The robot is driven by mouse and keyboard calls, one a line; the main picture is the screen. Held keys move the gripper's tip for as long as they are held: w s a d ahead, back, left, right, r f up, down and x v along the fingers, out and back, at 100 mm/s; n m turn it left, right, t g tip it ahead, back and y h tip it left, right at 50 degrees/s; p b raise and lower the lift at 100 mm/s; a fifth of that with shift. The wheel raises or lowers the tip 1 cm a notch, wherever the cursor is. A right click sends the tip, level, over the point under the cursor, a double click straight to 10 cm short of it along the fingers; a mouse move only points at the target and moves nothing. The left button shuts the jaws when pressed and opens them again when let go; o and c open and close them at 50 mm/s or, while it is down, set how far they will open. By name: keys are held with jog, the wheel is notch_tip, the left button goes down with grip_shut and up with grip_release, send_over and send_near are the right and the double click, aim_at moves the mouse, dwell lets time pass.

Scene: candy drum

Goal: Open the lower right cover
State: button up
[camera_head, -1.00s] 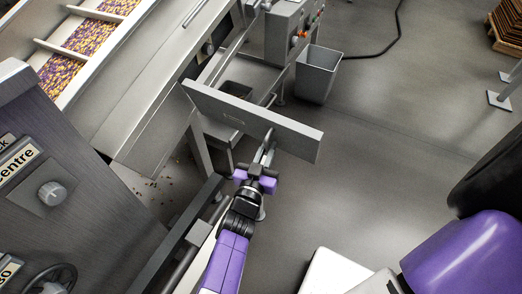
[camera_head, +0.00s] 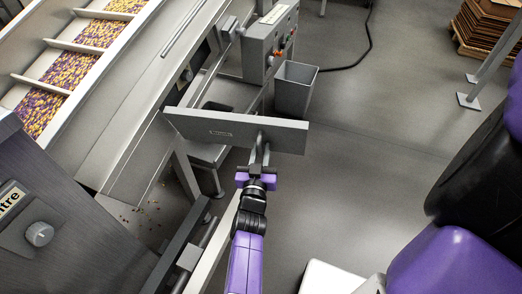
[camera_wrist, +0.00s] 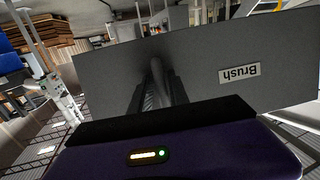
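The cover is a flat grey panel (camera_head: 215,127). It stands out from the lower side of the machine, with its left end near the frame and its right end over open floor. In the wrist view the panel (camera_wrist: 205,70) fills the middle and bears an upside-down "Brush" label (camera_wrist: 239,74). My gripper (camera_head: 260,148) is at the panel's near face, right of its middle. In the wrist view its dark fingers (camera_wrist: 157,88) lie on both sides of a grey bar handle (camera_wrist: 155,75) and appear closed on it. The handle's lower part is hidden.
A grey bin (camera_head: 295,90) and a control box (camera_head: 270,42) stand just beyond the panel. A conveyor with candy (camera_head: 68,70) is at upper left, and a dark machine face (camera_head: 70,205) at lower left. The floor (camera_head: 370,170) to the right is clear.

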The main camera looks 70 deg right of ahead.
jog(key=v, duration=0.6)
jog(key=shift+a+r, duration=0.1)
jog(key=shift+a, duration=0.05)
jog(key=shift+s+a, duration=0.45)
jog(key=shift+a, duration=0.1)
jog(key=shift+w+a, duration=0.1)
jog(key=shift+a, duration=0.05)
jog(key=w+v, duration=0.1)
jog(key=v, duration=0.8)
dwell(0.4)
jog(key=shift+w+a, duration=0.15)
dwell(0.7)
